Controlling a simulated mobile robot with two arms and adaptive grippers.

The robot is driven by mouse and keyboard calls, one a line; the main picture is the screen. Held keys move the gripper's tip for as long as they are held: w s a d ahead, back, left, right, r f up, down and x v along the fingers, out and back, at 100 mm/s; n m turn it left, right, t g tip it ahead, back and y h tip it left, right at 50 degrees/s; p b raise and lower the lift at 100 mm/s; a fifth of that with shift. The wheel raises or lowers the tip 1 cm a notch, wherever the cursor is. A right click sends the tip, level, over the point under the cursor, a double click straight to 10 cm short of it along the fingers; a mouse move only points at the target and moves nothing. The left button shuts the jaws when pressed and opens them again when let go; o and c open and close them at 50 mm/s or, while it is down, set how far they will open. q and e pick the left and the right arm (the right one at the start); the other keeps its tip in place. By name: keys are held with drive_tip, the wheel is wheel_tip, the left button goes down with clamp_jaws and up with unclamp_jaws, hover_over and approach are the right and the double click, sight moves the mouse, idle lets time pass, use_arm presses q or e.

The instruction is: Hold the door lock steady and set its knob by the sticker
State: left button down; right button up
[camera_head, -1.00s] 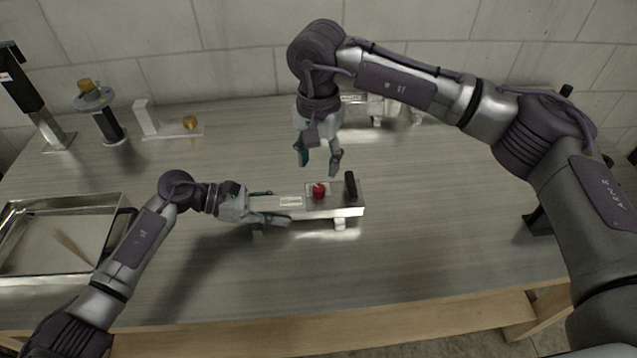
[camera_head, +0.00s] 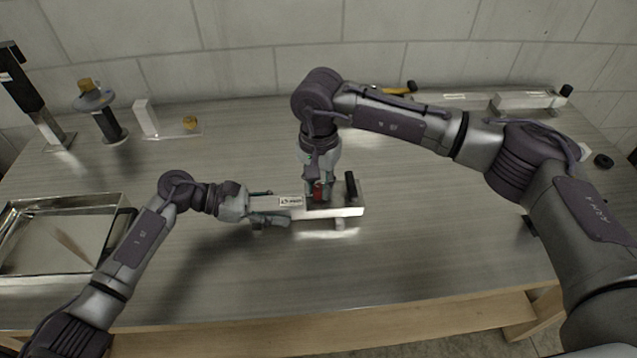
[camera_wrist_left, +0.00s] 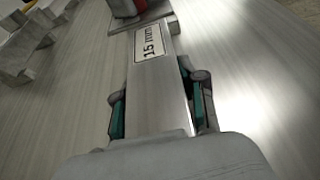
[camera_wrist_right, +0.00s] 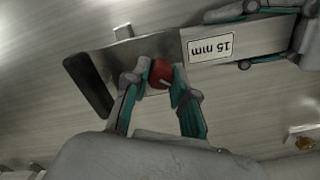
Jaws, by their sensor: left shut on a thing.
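The door lock (camera_head: 340,211) is a metal bar with a black handle (camera_head: 351,186) at its right end, raised off the bench. Its red knob (camera_wrist_right: 160,72) sits on the plate, and its white sticker (camera_wrist_right: 211,48) reads "15 mm"; the sticker also shows in the left wrist view (camera_wrist_left: 151,40). My left gripper (camera_wrist_left: 157,92) is shut on the bar, one finger on each side. My right gripper (camera_wrist_right: 160,82) points down over the lock, with a fingertip on each side of the knob, very close to it. Whether both fingertips press on the knob is unclear.
A shallow metal tray (camera_head: 120,208) is at the left. A black stand with a gold top (camera_head: 105,112) and a white block with a brass knob (camera_head: 190,122) are at the back left. Metal bars (camera_head: 525,100) lie at the back right.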

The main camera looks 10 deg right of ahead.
clamp_jaws()
drive_tip(key=shift+m, duration=0.3)
drive_tip(key=m, duration=0.3)
drive_tip(key=shift+m, duration=0.3)
use_arm(q)
drive_tip(key=shift+d, duration=0.1)
use_arm(e)
drive_tip(key=m, duration=0.4)
drive_tip(key=shift+m, duration=0.3)
drive_tip(key=m, duration=0.4)
drive_tip(key=shift+a, duration=0.1)
use_arm(q)
drive_tip(key=shift+s, duration=0.1)
use_arm(e)
drive_tip(key=shift+m, duration=2.4)
